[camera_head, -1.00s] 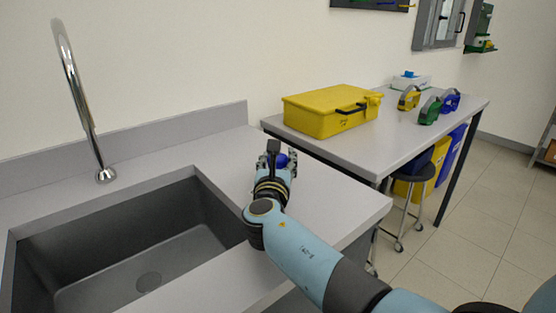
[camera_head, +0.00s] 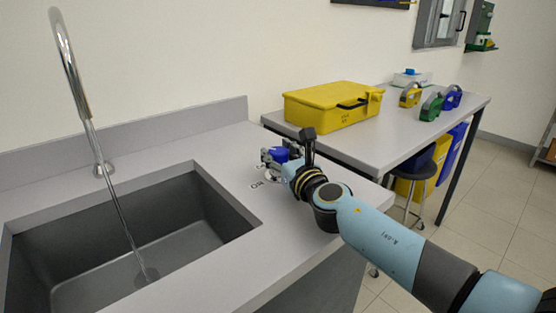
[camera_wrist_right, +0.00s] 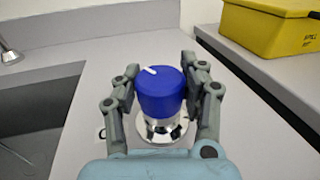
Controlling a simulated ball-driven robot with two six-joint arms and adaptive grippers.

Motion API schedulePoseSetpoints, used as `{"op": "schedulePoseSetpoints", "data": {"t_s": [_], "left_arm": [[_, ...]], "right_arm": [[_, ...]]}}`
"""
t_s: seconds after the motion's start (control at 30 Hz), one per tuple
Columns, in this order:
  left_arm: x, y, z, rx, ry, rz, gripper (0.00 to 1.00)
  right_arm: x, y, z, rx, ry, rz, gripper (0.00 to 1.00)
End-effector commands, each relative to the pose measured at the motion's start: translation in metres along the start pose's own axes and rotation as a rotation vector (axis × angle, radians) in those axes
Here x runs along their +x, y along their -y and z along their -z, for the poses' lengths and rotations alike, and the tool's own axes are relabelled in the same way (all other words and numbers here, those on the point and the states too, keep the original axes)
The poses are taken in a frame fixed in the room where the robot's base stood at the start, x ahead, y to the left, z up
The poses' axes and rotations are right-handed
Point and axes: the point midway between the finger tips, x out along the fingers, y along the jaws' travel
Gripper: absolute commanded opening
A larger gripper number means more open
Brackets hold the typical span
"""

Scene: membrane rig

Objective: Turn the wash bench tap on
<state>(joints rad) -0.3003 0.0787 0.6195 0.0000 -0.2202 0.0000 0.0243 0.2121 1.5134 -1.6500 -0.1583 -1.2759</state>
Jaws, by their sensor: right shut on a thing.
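The blue tap knob (camera_wrist_right: 158,92) has a white pointer mark and sits on a round chrome base (camera_wrist_right: 163,130) on the bench top. It also shows in the head view (camera_head: 279,155), partly hidden by my gripper. My right gripper (camera_wrist_right: 158,85) has a finger on each side of the knob and is shut on it. In the head view my right gripper (camera_head: 282,158) is at the bench's right part, beside printed lettering. The curved chrome spout (camera_head: 72,80) stands behind the sink (camera_head: 200,220), and a thin stream of water (camera_head: 120,215) runs from it into the basin. My left gripper is not in view.
A yellow case (camera_head: 330,107) lies on the side table (camera_head: 400,135) to the right. Green, blue and yellow handled items stand farther along that table. A stool (camera_head: 415,185) and coloured bins are beneath it. The bench top between sink and wall is clear.

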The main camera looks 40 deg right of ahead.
Motion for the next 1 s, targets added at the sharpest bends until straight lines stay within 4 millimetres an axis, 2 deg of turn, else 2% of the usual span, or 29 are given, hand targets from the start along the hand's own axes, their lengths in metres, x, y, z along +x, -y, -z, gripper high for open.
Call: {"op": "schedulePoseSetpoints", "data": {"t_s": [0.1,0.4,0.97,1.0], "left_arm": [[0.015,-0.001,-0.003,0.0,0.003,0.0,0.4],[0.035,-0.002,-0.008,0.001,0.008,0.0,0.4],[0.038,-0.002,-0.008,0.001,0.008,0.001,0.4],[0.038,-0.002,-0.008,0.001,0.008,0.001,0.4]], "right_arm": [[0.0,0.002,0.005,-0.004,0.0,-0.078,0.1],[0.0,0.001,0.003,-0.001,0.0,-0.208,0.1],[-0.001,0.0,0.001,0.0,-0.003,-0.243,0.1],[-0.001,0.0,0.001,0.0,-0.003,-0.243,0.43]]}}
